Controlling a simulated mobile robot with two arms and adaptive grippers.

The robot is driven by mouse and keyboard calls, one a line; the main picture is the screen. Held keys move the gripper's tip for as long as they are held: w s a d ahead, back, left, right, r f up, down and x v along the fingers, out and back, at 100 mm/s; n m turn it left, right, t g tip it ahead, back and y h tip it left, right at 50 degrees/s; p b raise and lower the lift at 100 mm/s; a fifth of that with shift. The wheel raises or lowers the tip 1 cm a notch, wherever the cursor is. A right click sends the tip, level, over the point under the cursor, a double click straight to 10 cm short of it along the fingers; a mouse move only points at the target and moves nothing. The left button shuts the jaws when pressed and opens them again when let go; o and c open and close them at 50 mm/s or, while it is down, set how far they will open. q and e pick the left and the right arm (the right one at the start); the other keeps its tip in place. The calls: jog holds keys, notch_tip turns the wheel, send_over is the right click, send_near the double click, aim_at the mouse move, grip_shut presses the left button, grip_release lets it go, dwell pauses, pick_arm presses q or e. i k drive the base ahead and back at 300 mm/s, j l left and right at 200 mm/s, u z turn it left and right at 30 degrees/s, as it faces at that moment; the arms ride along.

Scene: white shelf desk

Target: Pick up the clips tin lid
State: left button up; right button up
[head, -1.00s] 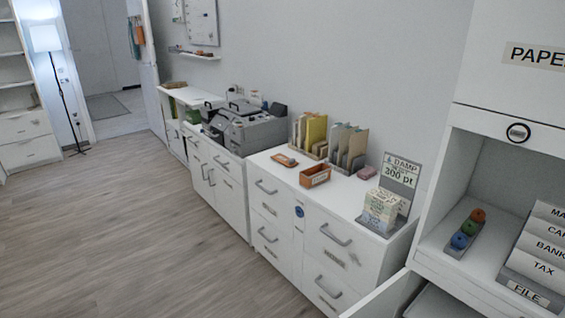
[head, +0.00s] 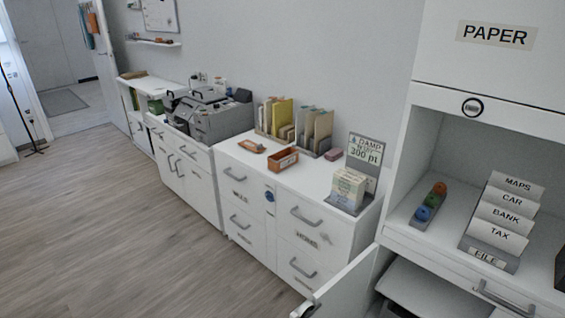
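I cannot make out a clips tin or its lid in the head view. A small brown open box (head: 282,160) stands on the white drawer cabinet, with a flat tan item (head: 251,146) to its left; I cannot tell what that item is. A small mauve block (head: 333,154) lies behind the box to the right. Neither of my grippers is in view.
A white shelf desk (head: 393,235) with a PAPER label stands at right, holding a file rack (head: 490,262) and a tray of coloured round items (head: 429,205). Its lower door (head: 343,285) hangs open. A grey machine (head: 212,118) stands further left. The floor (head: 100,220) is clear.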

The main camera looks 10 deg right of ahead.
aim_at(252, 144)
jog(key=i+j+u, duration=0.35)
jog(key=i, duration=0.25)
jog(key=i+j+u, duration=0.35)
jog(key=i, duration=0.3)
jog(key=i+u, duration=0.35)
jog(key=i, duration=0.25)
jog(key=i+z, duration=0.35)
jog(key=i+j+z, duration=0.2)
jog(key=i+z, duration=0.15)
jog(key=i+j+z, duration=0.35)
jog(key=i+l, duration=0.05)
jog(key=l, duration=0.05)
